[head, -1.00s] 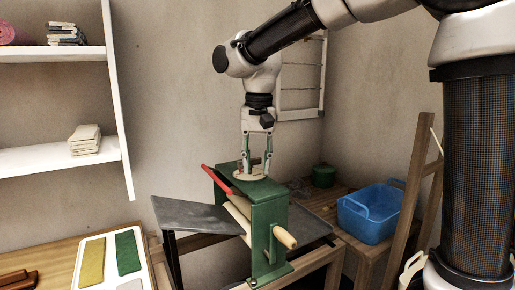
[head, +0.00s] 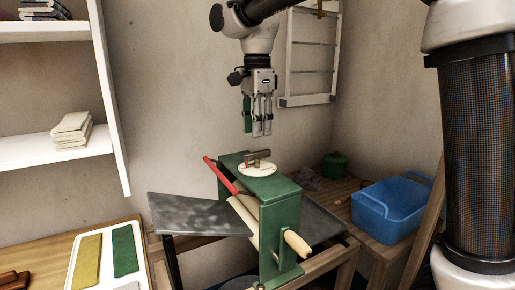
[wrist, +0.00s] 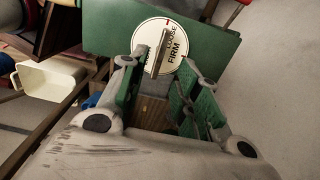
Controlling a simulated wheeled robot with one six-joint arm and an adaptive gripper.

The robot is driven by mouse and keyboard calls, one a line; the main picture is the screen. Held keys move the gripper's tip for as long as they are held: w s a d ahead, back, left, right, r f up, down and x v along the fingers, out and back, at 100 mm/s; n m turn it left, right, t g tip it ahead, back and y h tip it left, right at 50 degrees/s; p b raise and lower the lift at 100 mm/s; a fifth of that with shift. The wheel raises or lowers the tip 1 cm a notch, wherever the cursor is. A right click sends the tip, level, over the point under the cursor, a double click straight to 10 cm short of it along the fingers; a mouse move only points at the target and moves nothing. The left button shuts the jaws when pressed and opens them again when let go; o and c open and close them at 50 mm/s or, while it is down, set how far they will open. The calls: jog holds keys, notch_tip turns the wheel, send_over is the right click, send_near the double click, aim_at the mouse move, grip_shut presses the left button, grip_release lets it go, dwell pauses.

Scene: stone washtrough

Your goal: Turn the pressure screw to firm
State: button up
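The pressure screw (head: 257,158) is a brown bar handle on a round cream dial (head: 262,169), on top of the green press (head: 281,203). In the wrist view the bar handle (wrist: 160,52) lies across the dial face (wrist: 149,38). The words LOOSE and FIRM show to the right of the bar; other lettering to its left is partly hidden. My gripper (head: 257,134) hangs above the screw, fingers pointing down, apart from it. The wrist view shows its green-padded fingers spread with nothing between them.
A red lever (head: 220,176) and a wooden crank handle (head: 296,243) stick out from the press. Grey boards (head: 190,215) extend on both sides of it. A blue tub (head: 390,208) and a green pot (head: 334,165) stand at right. Shelves (head: 60,145) are at left.

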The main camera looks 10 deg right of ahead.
aim_at(257, 155)
notch_tip(257, 155, down, 6)
jog(key=shift+f, duration=0.25)
grip_shut()
